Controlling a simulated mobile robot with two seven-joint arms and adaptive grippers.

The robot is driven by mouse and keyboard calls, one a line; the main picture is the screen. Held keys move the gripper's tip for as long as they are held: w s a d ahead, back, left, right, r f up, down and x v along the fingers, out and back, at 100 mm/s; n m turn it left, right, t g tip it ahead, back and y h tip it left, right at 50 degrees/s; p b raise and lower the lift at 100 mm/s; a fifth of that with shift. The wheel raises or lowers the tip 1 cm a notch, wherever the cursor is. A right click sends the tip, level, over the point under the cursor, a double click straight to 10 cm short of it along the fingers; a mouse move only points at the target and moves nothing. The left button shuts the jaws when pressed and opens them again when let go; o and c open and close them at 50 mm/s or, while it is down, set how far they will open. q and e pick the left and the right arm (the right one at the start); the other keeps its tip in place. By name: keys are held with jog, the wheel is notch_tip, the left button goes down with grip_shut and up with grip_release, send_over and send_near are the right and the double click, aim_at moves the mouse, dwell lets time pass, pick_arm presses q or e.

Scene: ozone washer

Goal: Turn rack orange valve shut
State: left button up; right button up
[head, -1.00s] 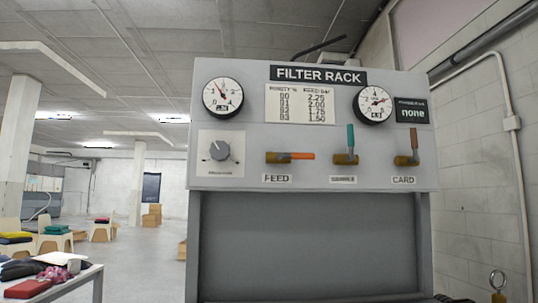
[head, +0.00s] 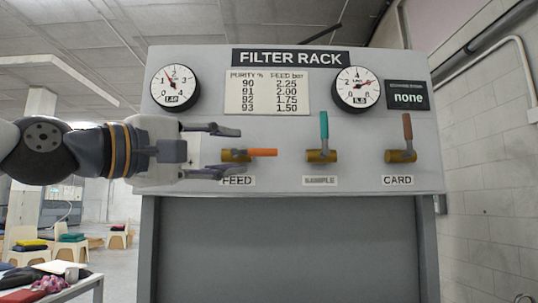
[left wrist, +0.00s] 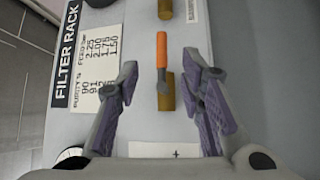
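The orange valve handle (head: 263,152) sits above the FEED label on the filter rack and points right, roughly horizontal, from its brass body (head: 236,155). In the left wrist view the orange handle (left wrist: 161,50) stands ahead, between the lines of the two fingers. My left gripper (head: 228,151) comes in from the left, open, its fingertips above and below the brass body. My right gripper is not in view.
Two gauges (head: 175,87) (head: 357,89) and a purity table (head: 267,92) are above. My left arm hides the dial knob. A cluttered table (head: 85,284) stands lower left.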

aim_at(258, 152)
pick_arm(q)
jog(key=x, duration=0.8)
jog(key=shift+w+d, duration=0.15)
jog(key=shift+w, duration=0.1)
grip_shut()
